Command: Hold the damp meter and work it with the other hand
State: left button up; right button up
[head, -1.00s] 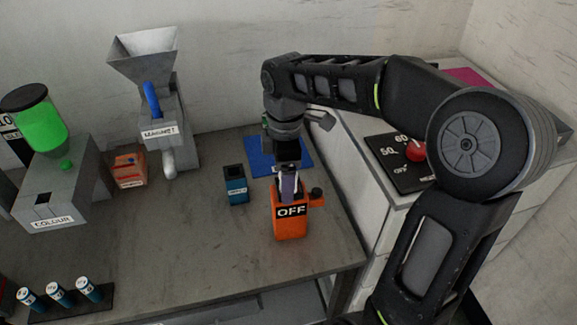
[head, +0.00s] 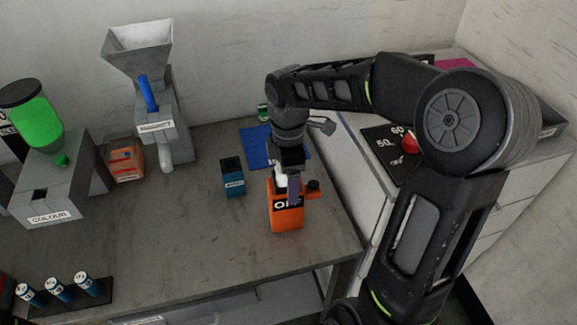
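An orange box-shaped device (head: 286,218) stands upright near the front right of the grey table. It has a black label, partly hidden now, and a black knob (head: 313,186) on its right side; I take it for the damp meter. My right gripper (head: 291,190) points down at it from above, its fingers overlapping the label and the top of the device. Whether the fingers touch it or are closed on it cannot be told. My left gripper is not in view.
A small blue box (head: 233,179) stands just left of the device, and a blue mat (head: 257,144) lies behind. A hopper machine (head: 160,125), an orange block (head: 126,163) and a colour dispenser (head: 45,190) stand left. Blue cylinders (head: 58,289) stand front left. A dial panel (head: 385,150) is at right.

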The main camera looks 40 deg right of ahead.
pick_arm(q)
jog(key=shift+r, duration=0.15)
pick_arm(e)
notch_tip(320, 180, down, 4)
jog(key=shift+r, duration=0.15)
jog(key=shift+c, duration=0.6)
jog(key=c, duration=1.5)
jog(key=o, duration=0.9)
jog(key=c, duration=0.7)
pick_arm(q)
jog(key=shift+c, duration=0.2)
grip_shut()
